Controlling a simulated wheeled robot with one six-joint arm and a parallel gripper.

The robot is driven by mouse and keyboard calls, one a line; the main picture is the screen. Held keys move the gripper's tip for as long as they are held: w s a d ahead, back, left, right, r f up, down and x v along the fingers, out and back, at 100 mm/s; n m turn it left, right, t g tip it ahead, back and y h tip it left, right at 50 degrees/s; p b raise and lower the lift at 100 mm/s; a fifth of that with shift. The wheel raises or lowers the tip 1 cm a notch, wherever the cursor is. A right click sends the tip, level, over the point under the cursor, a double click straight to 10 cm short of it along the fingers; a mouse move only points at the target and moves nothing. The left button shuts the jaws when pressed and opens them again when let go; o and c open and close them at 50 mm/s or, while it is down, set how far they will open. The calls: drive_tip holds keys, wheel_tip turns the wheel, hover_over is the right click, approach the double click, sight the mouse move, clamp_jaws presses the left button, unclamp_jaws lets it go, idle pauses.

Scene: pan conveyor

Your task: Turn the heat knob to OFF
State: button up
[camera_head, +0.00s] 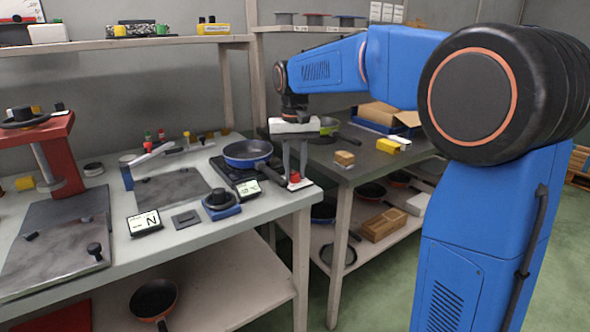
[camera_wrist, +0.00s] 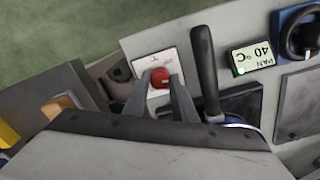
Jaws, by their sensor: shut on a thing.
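The heat knob is a small red knob (camera_wrist: 159,77) on a white plate (camera_wrist: 172,48) in the wrist view. It also shows low between my fingers in the head view (camera_head: 294,177), at the right corner of the light table. My gripper (camera_wrist: 160,84) points down over it, with a finger on each side, shut on the knob. The blue pan (camera_head: 247,150) sits on the dark hot plate (camera_head: 228,170) just left of my gripper. A small display (camera_wrist: 252,57) reads PAN 40 °C in the wrist view. The knob's pointer and its markings are too small to read.
The pan's dark handle (camera_wrist: 204,70) runs close beside my gripper. A blue-based dial (camera_head: 221,204) and a display marked N (camera_head: 145,222) stand on the light table (camera_head: 190,240). A dark table (camera_head: 375,160) with boxes stands to the right.

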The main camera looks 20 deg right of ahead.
sight(295, 173)
drive_tip(key=n, duration=1)
drive_tip(key=shift+n, duration=0.4)
idle(0.4)
drive_tip(key=o, duration=1)
drive_tip(key=shift+o, duration=0.2)
drive_tip(key=shift+r, duration=0.1)
wheel_tip(295, 173, up, 17)
drive_tip(key=shift+s, duration=0.15)
drive_tip(key=shift+a+r, duration=0.1)
